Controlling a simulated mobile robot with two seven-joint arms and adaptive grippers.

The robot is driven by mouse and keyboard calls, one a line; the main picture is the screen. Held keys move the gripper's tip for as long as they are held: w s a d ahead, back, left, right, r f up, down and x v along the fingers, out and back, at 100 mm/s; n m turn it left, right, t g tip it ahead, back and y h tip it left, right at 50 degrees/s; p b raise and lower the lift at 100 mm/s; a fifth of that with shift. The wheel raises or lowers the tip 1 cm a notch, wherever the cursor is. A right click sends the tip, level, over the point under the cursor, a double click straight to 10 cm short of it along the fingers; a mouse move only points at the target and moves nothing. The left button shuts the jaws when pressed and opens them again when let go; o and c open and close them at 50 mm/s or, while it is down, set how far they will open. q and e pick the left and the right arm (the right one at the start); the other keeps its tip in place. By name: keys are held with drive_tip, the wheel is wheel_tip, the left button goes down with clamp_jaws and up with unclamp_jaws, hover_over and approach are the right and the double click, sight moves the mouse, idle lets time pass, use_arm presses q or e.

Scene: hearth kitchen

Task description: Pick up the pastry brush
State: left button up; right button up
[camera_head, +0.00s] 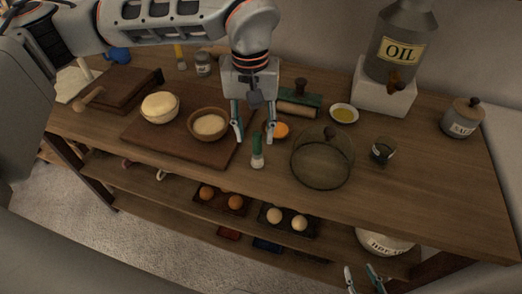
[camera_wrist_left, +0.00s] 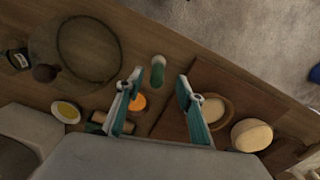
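A short green thing with a pale end (camera_head: 257,152), which looks like the pastry brush, is near the table's front edge, right of the large board. It also shows in the left wrist view (camera_wrist_left: 158,72), just beyond and between the fingertips. My left gripper (camera_head: 254,137) is open and empty, pointing down close to it; whether it touches is unclear. The fingers also show in the left wrist view (camera_wrist_left: 160,77). My right gripper (camera_head: 365,279) is open and empty, low at the front, below the tabletop.
A wooden board (camera_head: 170,137) with two bowls lies left of the gripper. An orange thing (camera_head: 281,130) and a round mesh cover (camera_head: 322,158) are close on the right. A small dish (camera_head: 344,114) and an oil dispenser (camera_head: 397,50) stand behind. Table room is clear at the front right.

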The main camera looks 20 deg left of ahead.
sight(257, 151)
use_arm(q)
drive_tip(key=shift+w+d+f, duration=0.1)
drive_tip(key=shift+w+f, duration=0.05)
drive_tip(key=shift+f, duration=1.8)
drive_tip(key=shift+w+d+f, duration=0.1)
drive_tip(key=shift+f, duration=1.8)
clamp_jaws()
